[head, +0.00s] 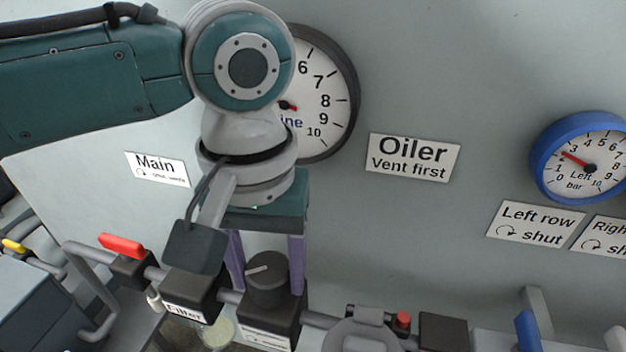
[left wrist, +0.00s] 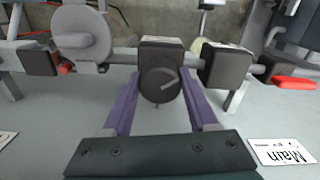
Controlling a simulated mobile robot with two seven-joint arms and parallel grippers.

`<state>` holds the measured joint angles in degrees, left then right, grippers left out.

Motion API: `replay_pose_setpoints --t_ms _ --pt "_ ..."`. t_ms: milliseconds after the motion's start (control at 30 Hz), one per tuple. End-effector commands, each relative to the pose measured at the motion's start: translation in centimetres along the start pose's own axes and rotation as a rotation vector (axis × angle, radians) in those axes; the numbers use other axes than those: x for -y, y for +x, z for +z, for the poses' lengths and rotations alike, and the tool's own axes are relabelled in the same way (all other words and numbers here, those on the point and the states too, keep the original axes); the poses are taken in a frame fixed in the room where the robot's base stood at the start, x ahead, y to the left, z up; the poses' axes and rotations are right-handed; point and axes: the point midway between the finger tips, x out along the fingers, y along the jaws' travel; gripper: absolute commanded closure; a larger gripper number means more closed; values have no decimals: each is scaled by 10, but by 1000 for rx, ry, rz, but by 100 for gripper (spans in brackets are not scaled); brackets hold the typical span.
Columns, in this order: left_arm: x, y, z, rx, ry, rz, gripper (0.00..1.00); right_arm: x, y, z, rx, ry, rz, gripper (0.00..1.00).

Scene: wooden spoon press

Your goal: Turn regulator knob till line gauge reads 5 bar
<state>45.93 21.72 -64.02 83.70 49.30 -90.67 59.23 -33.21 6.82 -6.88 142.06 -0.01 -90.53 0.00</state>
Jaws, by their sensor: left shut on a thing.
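The dark round regulator knob (head: 267,288) with a pale pointer line sits on a black block on the pipe; its line points left in the head view. It also shows in the left wrist view (left wrist: 160,86). My left gripper (head: 266,280) has its two purple fingers on either side of the knob and is shut on it. The line gauge (head: 325,90) is on the wall behind my arm. Its right half shows, with numbers 6 to 10; my arm hides the rest. Only a short red stub shows at its hub, so the reading is hidden. My right gripper is not in view.
A filter block (head: 190,293) and a red-handled valve (head: 121,245) sit left of the knob. The pipe continues right to a grey round fitting (head: 360,330) and red button (head: 403,320). A blue-rimmed left gauge (head: 585,160) and an Oiler sign (head: 413,157) are on the wall.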

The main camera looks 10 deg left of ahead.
Motion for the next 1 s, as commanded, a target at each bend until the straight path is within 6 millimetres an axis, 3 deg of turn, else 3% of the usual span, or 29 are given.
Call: replay_pose_setpoints --t_ms 67,433,767,1000 --pt "0 0 0 0 0 -1 55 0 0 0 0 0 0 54" --pt "0 0 0 0 -1 -1 96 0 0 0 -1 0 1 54" --pt "0 -2 0 1 44 -2 96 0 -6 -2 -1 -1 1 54" --pt "0 -4 0 4 189 -1 96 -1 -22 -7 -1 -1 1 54"
